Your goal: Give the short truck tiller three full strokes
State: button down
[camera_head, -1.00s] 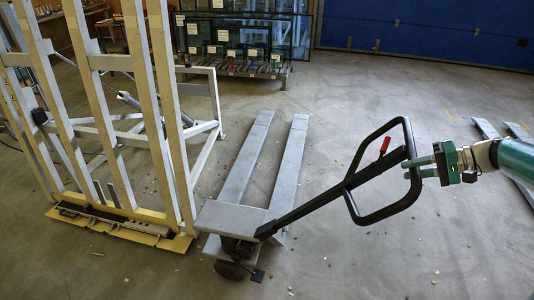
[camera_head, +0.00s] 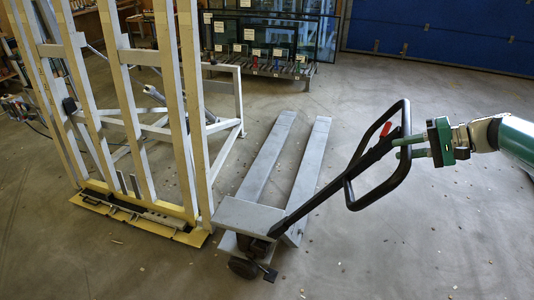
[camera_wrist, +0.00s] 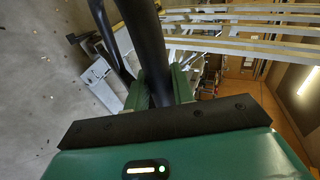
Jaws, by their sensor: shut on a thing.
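The short pallet truck stands on the concrete floor, with two grey forks (camera_head: 309,165) pointing away and a grey head plate (camera_head: 247,215) at the near end. Its black tiller (camera_head: 318,201) slants up to the right and ends in a loop handle (camera_head: 349,196) with a red lever (camera_head: 385,130). My gripper (camera_head: 402,147) reaches in from the right at the loop. In the wrist view, my gripper (camera_wrist: 158,88) is shut on a black bar of the tiller (camera_wrist: 147,40), one green finger on each side. The exact contact is partly hidden.
A tall cream-and-white glass frame (camera_head: 188,110) with a yellow base edge (camera_head: 150,228) stands close left of the truck. A rack of glass panes (camera_head: 262,66) stands behind. The floor right of and before the truck is clear apart from small debris.

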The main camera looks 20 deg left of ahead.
jog(key=a+r, duration=0.4)
jog(key=a, duration=0.5)
jog(key=shift+r, duration=0.2)
jog(key=shift+s, duration=0.1)
jog(key=d+f, duration=0.5)
jog(key=d, duration=0.6)
jog(key=shift+f, duration=0.3)
jog(key=d+f, duration=0.7)
jog(key=d, duration=0.3)
jog(key=shift+w, duration=0.25)
jog(key=shift+d, duration=0.1)
jog(key=d+f, duration=0.8)
jog(key=d, duration=0.1)
jog(key=shift+w, duration=0.15)
